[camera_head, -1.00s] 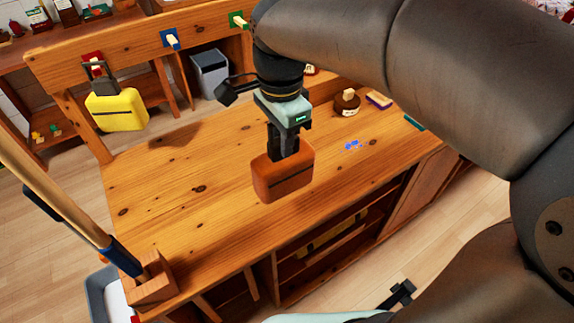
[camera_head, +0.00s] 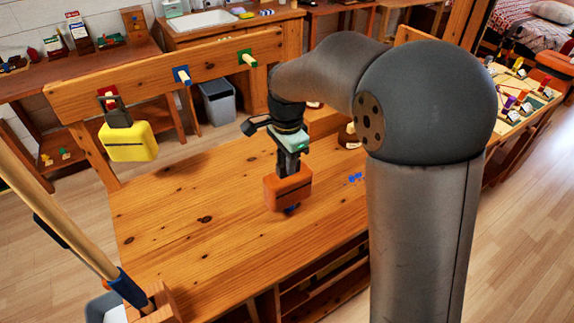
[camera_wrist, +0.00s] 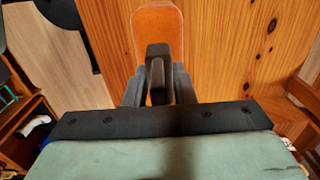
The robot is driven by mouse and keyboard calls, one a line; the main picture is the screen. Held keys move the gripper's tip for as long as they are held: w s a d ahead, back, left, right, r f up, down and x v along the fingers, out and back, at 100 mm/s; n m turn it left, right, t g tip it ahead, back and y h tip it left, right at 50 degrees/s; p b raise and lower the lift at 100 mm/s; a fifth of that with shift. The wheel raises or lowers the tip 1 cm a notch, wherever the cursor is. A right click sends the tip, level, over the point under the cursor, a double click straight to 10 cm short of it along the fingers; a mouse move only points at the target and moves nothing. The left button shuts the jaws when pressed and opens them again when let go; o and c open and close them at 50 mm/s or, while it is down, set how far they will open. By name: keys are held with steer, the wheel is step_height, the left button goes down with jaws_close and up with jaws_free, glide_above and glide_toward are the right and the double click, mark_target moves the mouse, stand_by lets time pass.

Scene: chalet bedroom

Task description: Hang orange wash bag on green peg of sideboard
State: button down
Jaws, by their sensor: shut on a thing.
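The orange wash bag (camera_head: 287,188) hangs from my gripper (camera_head: 288,166) over the sideboard top (camera_head: 190,235). My gripper is shut on its dark loop, which shows between the fingers (camera_wrist: 158,75) in the wrist view; the bag (camera_wrist: 158,25) is beyond them. I cannot tell the exact gap between bag and wood. The green peg (camera_head: 248,59) sticks out from the raised back rail (camera_head: 215,62) of the sideboard, bare, behind and left of my gripper. A blue peg (camera_head: 182,76) is bare too. A red peg (camera_head: 108,95) carries a yellow bag (camera_head: 129,141).
A wooden-handled tool (camera_head: 75,230) leans up from a wooden block (camera_head: 160,305) at the front left. Small blue bits (camera_head: 355,178) and a round wooden item (camera_head: 349,138) lie right of the bag. A grey bin (camera_head: 218,102) stands behind the rail.

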steer(key=shift+w+f, duration=0.45)
steer(key=shift+f, duration=0.1)
steer(key=shift+w+f+p, duration=0.2)
steer(key=shift+f, duration=0.4)
steer(key=shift+w+f+p, duration=0.15)
steer(key=shift+w+f, duration=0.05)
steer(key=shift+f, duration=0.95)
steer(key=shift+f, duration=0.3)
steer(key=c, duration=1.2)
jaws_free()
steer(key=shift+r, duration=0.15)
